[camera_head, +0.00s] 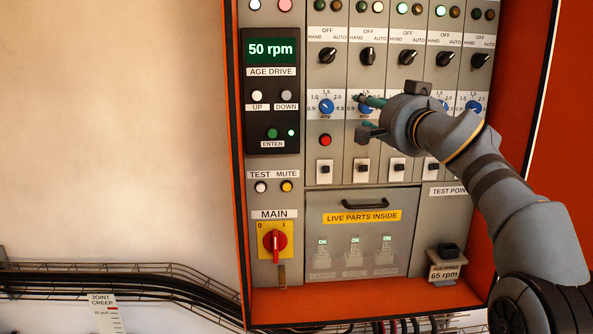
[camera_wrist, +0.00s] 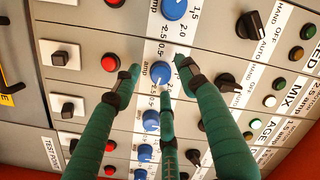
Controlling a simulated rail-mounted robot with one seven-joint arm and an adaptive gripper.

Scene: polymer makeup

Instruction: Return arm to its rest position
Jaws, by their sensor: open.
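My arm (camera_head: 497,187) reaches from the lower right of the head view up to the panel. My gripper (camera_head: 368,117) is in front of the second column of controls. In the wrist view my gripper (camera_wrist: 158,75) shows its green fingers spread apart, with nothing held. A blue amp dial (camera_wrist: 160,72) lies between the fingertips; whether any finger touches it I cannot tell. In the head view my gripper partly hides this column's dial and the button below it. The third column's dial is hidden behind my wrist.
The orange-framed control panel (camera_head: 290,218) carries switches (camera_head: 367,56), dials (camera_head: 327,107) and buttons around my gripper. A red main switch (camera_head: 274,241), a drawer-like cover with a handle (camera_head: 365,204) and an age speed unit (camera_head: 446,262) are lower down. The wall (camera_head: 110,130) at left is clear.

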